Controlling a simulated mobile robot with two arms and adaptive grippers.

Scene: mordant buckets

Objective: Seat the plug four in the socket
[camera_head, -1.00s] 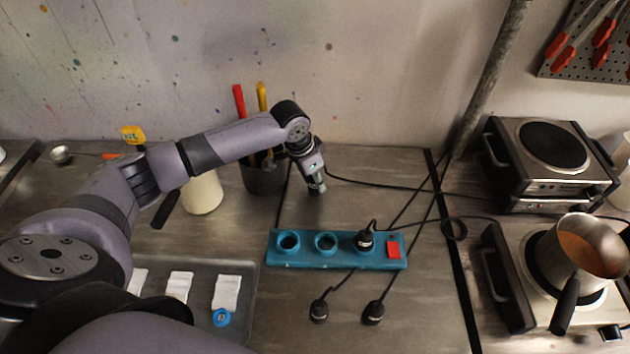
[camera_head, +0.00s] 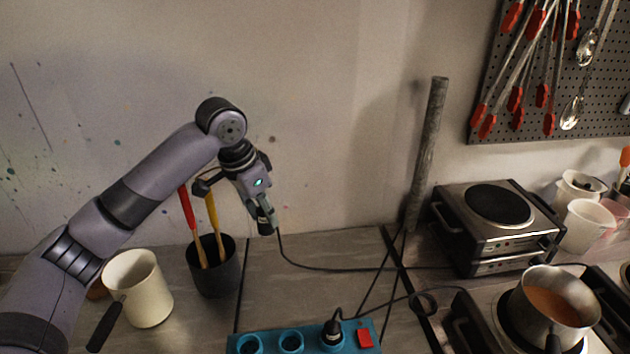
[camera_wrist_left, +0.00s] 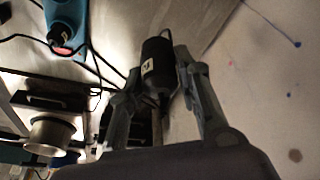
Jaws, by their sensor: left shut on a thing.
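My left gripper (camera_head: 262,212) is shut on a black plug (camera_head: 265,227) and holds it in the air above the back of the worktop. The plug's cord trails down to the right. In the left wrist view the plug (camera_wrist_left: 154,62) sits between the fingers, with a pale label too small to read. The teal socket strip (camera_head: 271,347) lies at the bottom edge of the head view, partly cut off. Two of its round sockets show empty; another plug (camera_head: 332,332) sits in the third, beside a red switch (camera_head: 365,338). My right gripper is not in view.
A dark pot with red and yellow handles (camera_head: 217,275) and a cream jug (camera_head: 140,290) stand left of the strip. Black cords cross the worktop to the right. A hotplate (camera_head: 497,215) and a saucepan (camera_head: 550,300) stand at right. The worktop behind the strip is mostly clear.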

